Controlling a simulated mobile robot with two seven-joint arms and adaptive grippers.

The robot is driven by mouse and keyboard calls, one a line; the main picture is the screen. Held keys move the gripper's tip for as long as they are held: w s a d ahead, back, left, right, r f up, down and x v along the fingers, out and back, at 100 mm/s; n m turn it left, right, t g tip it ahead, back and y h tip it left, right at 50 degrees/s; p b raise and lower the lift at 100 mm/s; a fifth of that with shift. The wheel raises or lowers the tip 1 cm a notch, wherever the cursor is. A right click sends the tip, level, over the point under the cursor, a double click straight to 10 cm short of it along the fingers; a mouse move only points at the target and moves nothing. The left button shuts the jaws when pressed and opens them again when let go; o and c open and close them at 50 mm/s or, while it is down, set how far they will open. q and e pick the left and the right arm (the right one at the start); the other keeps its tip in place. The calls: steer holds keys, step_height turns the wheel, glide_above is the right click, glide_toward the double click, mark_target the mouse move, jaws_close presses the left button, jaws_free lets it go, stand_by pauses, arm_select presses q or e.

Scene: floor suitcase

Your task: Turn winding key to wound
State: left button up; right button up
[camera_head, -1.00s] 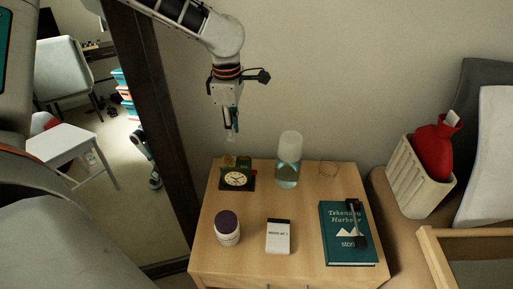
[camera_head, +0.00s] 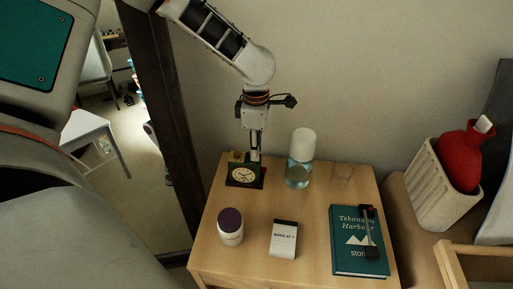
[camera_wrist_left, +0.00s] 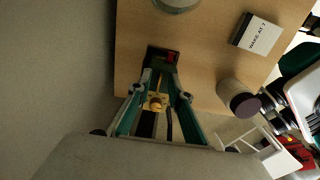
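A small dark green clock (camera_head: 243,174) with a pale round dial stands at the back left of the nightstand. A brass-coloured part, likely the winding key (camera_wrist_left: 156,102), shows behind it in the left wrist view. My left gripper (camera_head: 254,156) points down just behind the clock. In the left wrist view its two green-sided fingers (camera_wrist_left: 161,82) are apart, one on each side of the brass part. I cannot tell whether they touch it. The key's exact angle is unclear. My right gripper is not in view.
On the nightstand (camera_head: 312,217) stand a bottle (camera_head: 300,160) right of the clock, a purple-lidded jar (camera_head: 231,227), a "wake at 7" card (camera_head: 283,239) and a teal book (camera_head: 350,250) with a black item on it. A dark-framed mirror (camera_head: 165,120) stands left; the wall is close behind.

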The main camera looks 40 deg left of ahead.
arm_select(q)
jaws_close()
steer(key=shift+m, duration=0.3)
